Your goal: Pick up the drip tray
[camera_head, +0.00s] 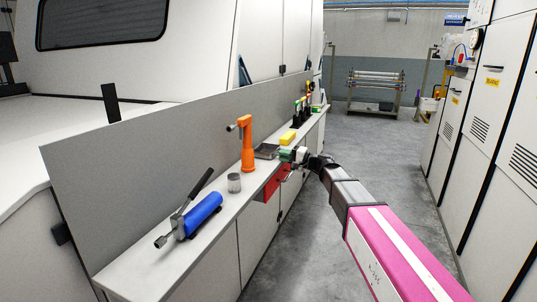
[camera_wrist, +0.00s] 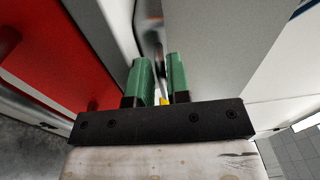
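A shallow dark grey tray, which looks like the drip tray (camera_head: 265,152), lies on the narrow bench top between the orange stand and the yellow block. My gripper (camera_head: 287,155) is just right of it at the bench's front edge, and its green fingers partly hide that side. In the wrist view the two green fingers of my gripper (camera_wrist: 159,78) stand apart with a narrow gap. A thin grey edge shows in and beyond the gap; I cannot tell whether it is the tray or whether the fingers touch it.
A yellow block (camera_head: 288,137) is behind the tray. A red box (camera_head: 268,188) hangs on the bench front. The aisle floor (camera_head: 365,150) is clear.

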